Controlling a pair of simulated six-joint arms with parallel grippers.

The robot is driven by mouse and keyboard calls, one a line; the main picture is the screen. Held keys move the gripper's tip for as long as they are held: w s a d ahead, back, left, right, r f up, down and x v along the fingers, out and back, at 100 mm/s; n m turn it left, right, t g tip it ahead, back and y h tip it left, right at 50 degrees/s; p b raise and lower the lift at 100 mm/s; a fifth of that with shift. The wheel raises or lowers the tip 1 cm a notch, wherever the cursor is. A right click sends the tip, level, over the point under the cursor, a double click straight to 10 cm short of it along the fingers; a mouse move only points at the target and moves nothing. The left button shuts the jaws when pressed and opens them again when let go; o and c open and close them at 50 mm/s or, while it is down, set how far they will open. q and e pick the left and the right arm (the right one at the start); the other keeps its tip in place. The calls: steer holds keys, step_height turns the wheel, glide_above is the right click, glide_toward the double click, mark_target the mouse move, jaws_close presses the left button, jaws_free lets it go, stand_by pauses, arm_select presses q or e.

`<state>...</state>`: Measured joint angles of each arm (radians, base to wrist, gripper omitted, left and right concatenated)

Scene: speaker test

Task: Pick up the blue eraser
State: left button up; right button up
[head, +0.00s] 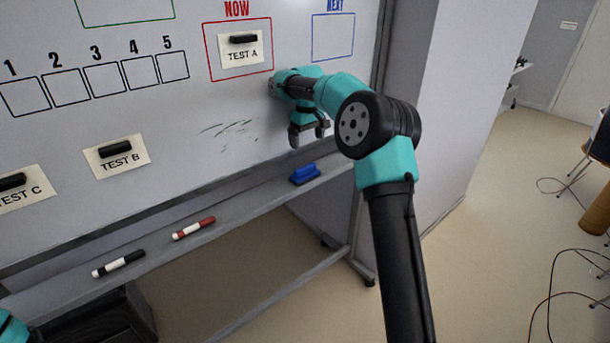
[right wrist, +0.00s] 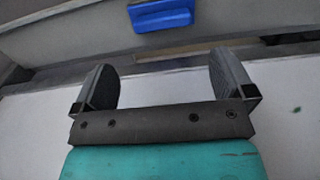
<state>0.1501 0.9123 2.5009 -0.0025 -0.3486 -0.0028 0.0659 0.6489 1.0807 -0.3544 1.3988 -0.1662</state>
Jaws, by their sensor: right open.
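The blue eraser (head: 304,174) lies on the whiteboard's tray (head: 250,207), toward its right end. My right gripper (head: 308,138) is above the eraser in the head view, close to the board, with its fingers pointing down. It is open and empty. In the right wrist view the eraser (right wrist: 162,14) is at the top, beyond the two spread fingers (right wrist: 160,82) and apart from them. Of my left arm only a small teal part shows at the head view's lower left corner; its gripper is not seen.
A red marker (head: 193,228) and a black marker (head: 118,263) lie on the tray, left of the eraser. The whiteboard (head: 180,185) carries cards with black magnets, TEST A (head: 242,54) and TEST B (head: 118,160) among them. The tray between red marker and eraser is clear.

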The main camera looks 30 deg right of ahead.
glide_above(306, 167)
step_height(306, 167, down, 7)
steer(key=shift+s+d+r, duration=0.1)
steer(key=shift+d+r, duration=0.05)
steer(key=shift+r, duration=0.05)
steer(key=shift+f, duration=0.1)
steer(key=shift+f, duration=2.5)
steer(key=shift+c, duration=0.5)
steer(key=c, duration=0.5)
